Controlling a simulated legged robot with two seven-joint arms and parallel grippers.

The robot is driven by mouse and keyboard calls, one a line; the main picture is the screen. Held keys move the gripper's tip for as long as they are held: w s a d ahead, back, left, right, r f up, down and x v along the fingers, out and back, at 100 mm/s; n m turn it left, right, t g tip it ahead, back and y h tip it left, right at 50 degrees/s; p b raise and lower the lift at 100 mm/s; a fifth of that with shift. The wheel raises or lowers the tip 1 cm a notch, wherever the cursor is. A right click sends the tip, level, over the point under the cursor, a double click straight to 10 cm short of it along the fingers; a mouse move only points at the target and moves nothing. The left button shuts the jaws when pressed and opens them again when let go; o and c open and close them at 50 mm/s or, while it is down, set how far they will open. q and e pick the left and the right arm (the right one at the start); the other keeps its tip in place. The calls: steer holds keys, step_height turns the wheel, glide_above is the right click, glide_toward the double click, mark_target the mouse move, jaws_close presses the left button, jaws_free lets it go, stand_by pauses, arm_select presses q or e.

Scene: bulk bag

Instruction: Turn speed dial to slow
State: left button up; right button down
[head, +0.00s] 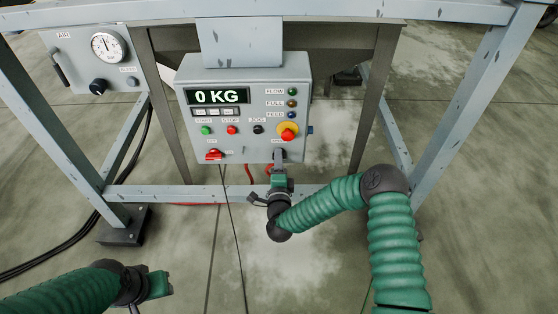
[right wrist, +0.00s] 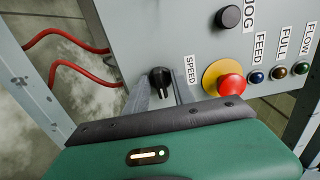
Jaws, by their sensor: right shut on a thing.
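The speed dial (right wrist: 160,78) is a small black knob by the SPEED label on the grey control panel (head: 246,146). In the head view it is largely hidden behind my right gripper (head: 279,157), at the panel's lower right. In the right wrist view, the right gripper's two grey fingers (right wrist: 161,92) stand on either side of the dial and are shut on it. The dial's setting is too small to read. My left gripper (head: 160,284) is at the lower left, away from the panel; its finger opening is not clear.
A red emergency button on a yellow base (head: 288,131) sits just above the dial. A red switch (head: 213,155) is at the panel's lower left. Red cables (right wrist: 65,50) hang beside the panel. A grey frame bar (head: 160,192) crosses below. An air gauge (head: 107,46) is upper left.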

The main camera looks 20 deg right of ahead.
steer(key=shift+d+n, duration=0.15)
steer(key=shift+n, duration=0.15)
steer(key=shift+d+r+n+p, duration=0.1)
steer(key=shift+n+p, duration=2.2)
steer(key=shift+n, duration=6.3)
steer(key=c, duration=1.5)
jaws_free()
steer(key=shift+o, duration=0.3)
